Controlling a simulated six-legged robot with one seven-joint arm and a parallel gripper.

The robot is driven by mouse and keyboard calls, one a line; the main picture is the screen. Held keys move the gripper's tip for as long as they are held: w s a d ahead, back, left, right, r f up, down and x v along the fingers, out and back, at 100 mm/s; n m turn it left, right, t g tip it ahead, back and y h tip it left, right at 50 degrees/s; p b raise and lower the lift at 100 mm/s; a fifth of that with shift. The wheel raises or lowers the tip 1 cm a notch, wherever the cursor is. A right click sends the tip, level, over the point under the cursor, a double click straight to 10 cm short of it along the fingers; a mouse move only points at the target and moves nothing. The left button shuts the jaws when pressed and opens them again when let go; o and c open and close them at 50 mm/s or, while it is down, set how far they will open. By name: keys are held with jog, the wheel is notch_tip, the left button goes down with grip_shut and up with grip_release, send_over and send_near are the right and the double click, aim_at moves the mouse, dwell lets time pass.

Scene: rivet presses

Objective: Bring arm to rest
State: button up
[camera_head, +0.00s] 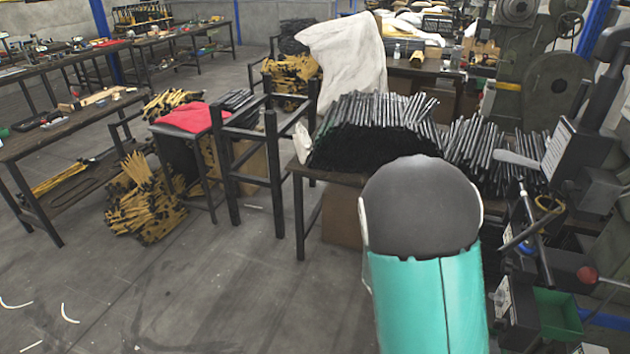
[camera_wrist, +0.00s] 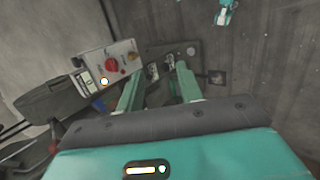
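My arm (camera_head: 425,250), teal with a dark grey rounded joint, rises in the lower right of the head view. The gripper is out of sight there. In the wrist view my gripper (camera_wrist: 159,72) shows two pale green fingers standing apart, with nothing between them. Beyond the fingertips is a dark panel or plate with small fittings. A grey control box (camera_wrist: 110,62) with a red knob is to the left of the fingers. The gap between fingers and box is hard to judge.
A press (camera_head: 545,80) with levers and a green bin (camera_head: 560,312) is close on the right. A table with piled dark rods (camera_head: 375,118) stands behind my arm. A dark metal frame (camera_head: 272,165) is left of it. Bare floor (camera_head: 180,285) is open at lower left.

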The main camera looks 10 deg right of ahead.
jog(key=s+a+r+n+t+y, duration=0.1)
jog(key=a+r+n+t+y, duration=0.1)
jog(key=r, duration=0.7)
jog(key=s+a+r+n+t+y, duration=0.2)
jog(key=a+r+t, duration=0.3)
jog(key=a+r, duration=0.2)
jog(key=s+a+r+n+t+y, duration=0.1)
jog(key=a+r+n+t, duration=0.1)
jog(key=r, duration=0.9)
jog(key=shift+s+a+t+y, duration=0.25)
jog(key=shift+a+t+y, duration=0.15)
jog(key=shift+a+t, duration=0.7)
